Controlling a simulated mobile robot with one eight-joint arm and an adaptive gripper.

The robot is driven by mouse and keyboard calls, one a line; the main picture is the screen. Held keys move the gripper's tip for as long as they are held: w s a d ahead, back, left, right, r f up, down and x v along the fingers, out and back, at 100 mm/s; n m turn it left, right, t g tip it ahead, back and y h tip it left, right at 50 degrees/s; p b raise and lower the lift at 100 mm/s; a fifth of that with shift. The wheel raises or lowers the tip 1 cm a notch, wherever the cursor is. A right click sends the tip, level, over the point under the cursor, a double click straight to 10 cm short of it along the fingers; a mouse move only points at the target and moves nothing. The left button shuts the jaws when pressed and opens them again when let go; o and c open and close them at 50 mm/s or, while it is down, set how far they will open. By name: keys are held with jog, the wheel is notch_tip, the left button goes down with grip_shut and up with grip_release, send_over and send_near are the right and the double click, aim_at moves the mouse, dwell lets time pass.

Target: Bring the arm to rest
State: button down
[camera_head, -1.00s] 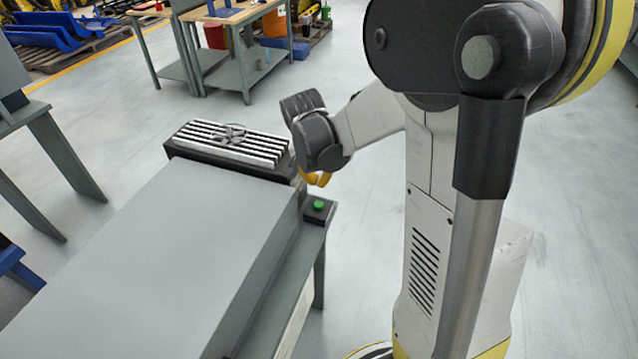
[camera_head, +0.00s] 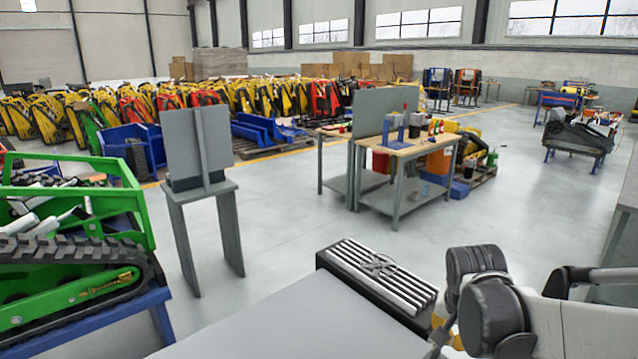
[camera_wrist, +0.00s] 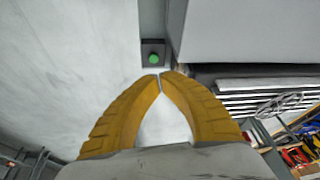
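My arm shows at the lower right of the head view, with dark wrist joints and a pale link. My gripper's yellow fingers (camera_head: 446,334) show only partly there, behind the wrist and beside the machine's slatted end. In the wrist view my gripper (camera_wrist: 160,76) has its two yellow fingertips together, with nothing between them. Grey floor shows through the gap behind the tips. A dark box with a green button (camera_wrist: 152,58) lies beyond the fingertips in the wrist view.
A grey-topped machine (camera_head: 300,325) with a slatted grate (camera_head: 380,272) stands close to my wrist. A workbench (camera_head: 405,152) with tools, a grey panel stand (camera_head: 198,186) and a green tracked carrier (camera_head: 75,290) stand farther off. Open floor (camera_head: 500,215) lies between.

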jog(key=s+a+r+n+t+y, duration=0.2)
jog(key=s+a+r+n, duration=0.4)
jog(key=s+a, duration=0.4)
jog(key=shift+s+n+t, duration=0.9)
jog(key=shift+s, duration=0.55)
jog(key=shift+f, duration=0.1)
dwell(2.3)
